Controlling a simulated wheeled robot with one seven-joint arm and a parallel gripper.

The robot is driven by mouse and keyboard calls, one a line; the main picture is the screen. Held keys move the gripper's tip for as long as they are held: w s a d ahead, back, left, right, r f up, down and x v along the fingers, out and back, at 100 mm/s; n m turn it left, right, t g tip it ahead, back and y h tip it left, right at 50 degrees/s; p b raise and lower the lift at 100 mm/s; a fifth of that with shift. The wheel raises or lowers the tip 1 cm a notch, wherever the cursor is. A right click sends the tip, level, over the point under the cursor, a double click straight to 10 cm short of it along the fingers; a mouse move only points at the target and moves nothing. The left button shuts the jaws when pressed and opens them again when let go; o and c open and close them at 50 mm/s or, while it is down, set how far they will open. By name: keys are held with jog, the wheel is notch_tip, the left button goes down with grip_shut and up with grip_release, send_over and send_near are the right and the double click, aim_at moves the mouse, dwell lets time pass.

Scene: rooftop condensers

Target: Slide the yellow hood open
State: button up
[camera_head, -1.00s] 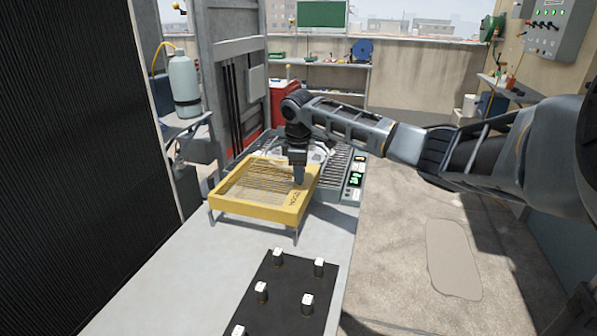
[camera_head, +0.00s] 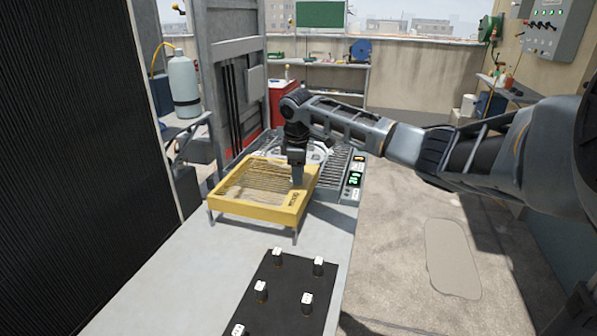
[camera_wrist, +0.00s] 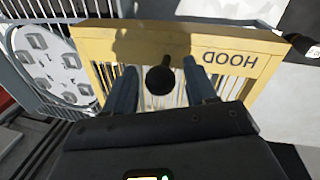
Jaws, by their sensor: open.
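The yellow hood (camera_head: 262,208) is a barred frame standing over the near part of a grey unit on the bench. In the wrist view the hood's yellow edge (camera_wrist: 150,42), lettered HOOD, runs across the top. A dark round knob (camera_wrist: 160,80) stands on the hood. My gripper (camera_head: 298,184) points down at the hood's right side. In the wrist view my gripper (camera_wrist: 160,88) is open, with one finger on each side of the knob; whether they touch it I cannot tell. In the head view the gripper hides the knob.
A round plate with several grey pieces (camera_wrist: 52,65) lies beside the hood in the unit. Green displays (camera_head: 355,180) sit at the unit's right edge. A black mat (camera_head: 280,295) with several white-topped pegs lies nearer. A gas cylinder (camera_head: 185,85) stands left. Bare bench (camera_head: 190,270) lies in front.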

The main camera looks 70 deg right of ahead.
jog(key=r, duration=0.2)
jog(key=a+r, duration=0.1)
jog(key=r, duration=0.4)
jog(key=shift+s+a+r+b, duration=0.15)
jog(key=shift+s+b, duration=0.05)
jog(key=shift+b, duration=0.2)
